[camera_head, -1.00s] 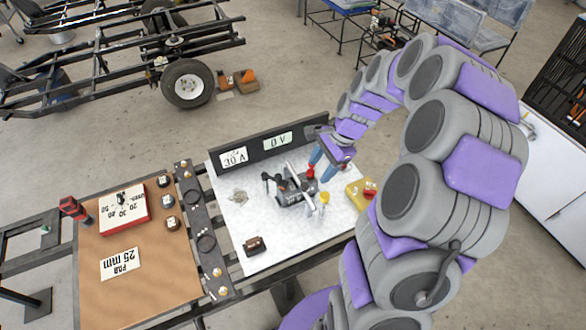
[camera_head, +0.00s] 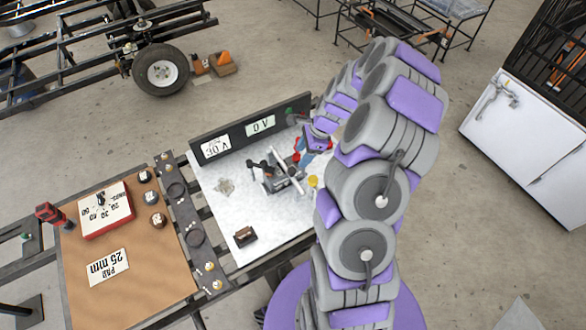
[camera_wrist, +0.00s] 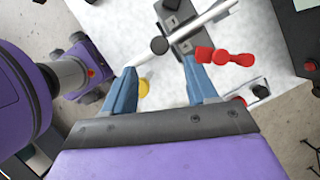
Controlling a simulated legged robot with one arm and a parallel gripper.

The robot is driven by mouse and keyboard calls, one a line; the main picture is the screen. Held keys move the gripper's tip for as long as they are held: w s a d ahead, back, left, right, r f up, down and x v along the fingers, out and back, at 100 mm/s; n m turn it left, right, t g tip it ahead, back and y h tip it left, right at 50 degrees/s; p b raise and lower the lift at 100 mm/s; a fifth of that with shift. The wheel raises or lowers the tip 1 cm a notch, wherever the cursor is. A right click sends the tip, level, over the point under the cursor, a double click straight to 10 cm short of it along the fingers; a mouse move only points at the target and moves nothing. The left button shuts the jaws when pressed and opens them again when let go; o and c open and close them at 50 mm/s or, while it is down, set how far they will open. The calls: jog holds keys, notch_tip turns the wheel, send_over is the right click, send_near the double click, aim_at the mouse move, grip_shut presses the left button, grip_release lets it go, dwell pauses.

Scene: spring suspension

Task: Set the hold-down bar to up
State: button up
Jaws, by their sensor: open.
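A dark grey metal fixture (camera_head: 276,182) stands on the white tabletop (camera_head: 222,205); it also shows at the top of the wrist view (camera_wrist: 184,32). A pale rod (camera_wrist: 210,20), which looks like the hold-down bar, crosses the fixture and has a round black knob (camera_wrist: 158,46). A red handle (camera_wrist: 228,57) sticks out beside my right fingertip. My gripper (camera_wrist: 158,72) is open, its two blue fingers apart, with part of the rod and knob showing across and beyond the gap. In the head view my gripper (camera_head: 312,150) is at the fixture's right; contact cannot be told.
A dark panel with displays (camera_head: 240,132) stands behind the fixture. A yellow knob (camera_head: 313,181) sits near the fixture and a small brown block (camera_head: 245,236) lies at the front. A brown bench (camera_head: 135,280) holds a red-edged box (camera_head: 104,208). My arm covers the table's right side.

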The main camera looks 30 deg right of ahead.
aim_at(292, 169)
jog(key=b+x, duration=0.1)
jog(key=x, duration=0.7)
jog(key=shift+f+b, duration=0.2)
jog(key=shift+b, duration=0.2)
jog(key=shift+c, duration=0.3)
grip_shut()
